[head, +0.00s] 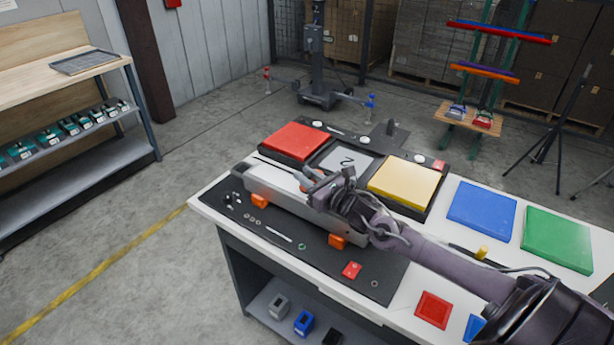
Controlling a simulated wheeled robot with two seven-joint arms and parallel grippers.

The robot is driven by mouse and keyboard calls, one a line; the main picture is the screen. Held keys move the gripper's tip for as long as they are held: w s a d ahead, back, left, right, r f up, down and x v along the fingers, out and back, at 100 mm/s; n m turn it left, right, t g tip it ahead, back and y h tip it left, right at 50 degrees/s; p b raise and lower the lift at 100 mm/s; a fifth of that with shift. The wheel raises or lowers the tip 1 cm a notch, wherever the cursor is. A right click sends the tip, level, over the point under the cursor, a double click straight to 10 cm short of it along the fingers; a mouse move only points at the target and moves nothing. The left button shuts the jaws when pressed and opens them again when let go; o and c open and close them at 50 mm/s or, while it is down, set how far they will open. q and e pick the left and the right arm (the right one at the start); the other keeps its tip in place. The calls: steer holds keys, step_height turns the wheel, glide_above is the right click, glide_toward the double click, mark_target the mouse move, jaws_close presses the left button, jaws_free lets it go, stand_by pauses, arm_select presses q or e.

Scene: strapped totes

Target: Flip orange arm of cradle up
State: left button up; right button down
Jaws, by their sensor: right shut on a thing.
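The cradle sits on the black mat and bears a long grey case-like body (290,213). Orange parts of the cradle show at its near side, one at the left (259,201) and one at the right (338,240). My right gripper (312,184) reaches in from the right over the top of the grey body, near its middle. It is shut on a small part, which looks like the orange arm of the cradle; the fingers and wrist hide most of it. My left gripper is not in view.
Red (295,141) and yellow (405,182) panels lie behind the cradle. Blue (482,209) and green (556,238) panels lie at the right. A shelf rack (75,165) stands at the left.

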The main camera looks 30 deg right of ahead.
steer(key=shift+d+r, duration=0.1)
steer(key=shift+r, duration=0.05)
steer(key=shift+w+d+r+m, duration=0.35)
steer(key=shift+d+m, duration=0.25)
steer(key=shift+m, duration=0.2)
steer(key=d+m, duration=0.1)
steer(key=w+d+m+g, duration=0.1)
steer(key=d+m, duration=0.1)
steer(key=w+d+r+m+b, duration=0.1)
steer(key=shift+d+r+m+g, duration=0.1)
steer(key=shift+d+m+g, duration=0.2)
steer(key=shift+d+m, duration=0.1)
steer(key=w+d+f+m+g+y+b, duration=0.1)
steer(key=w+d+f+m+y+b, duration=0.1)
steer(key=d+m+b, duration=0.5)
steer(key=shift+w+d+f+m+g+b, duration=0.35)
steer(key=shift+w+f+b, duration=0.2)
steer(key=shift+b, duration=0.3)
steer(key=shift+s+a, duration=0.1)
steer(key=c, duration=1.3)
jaws_free()
steer(key=shift+f, duration=0.1)
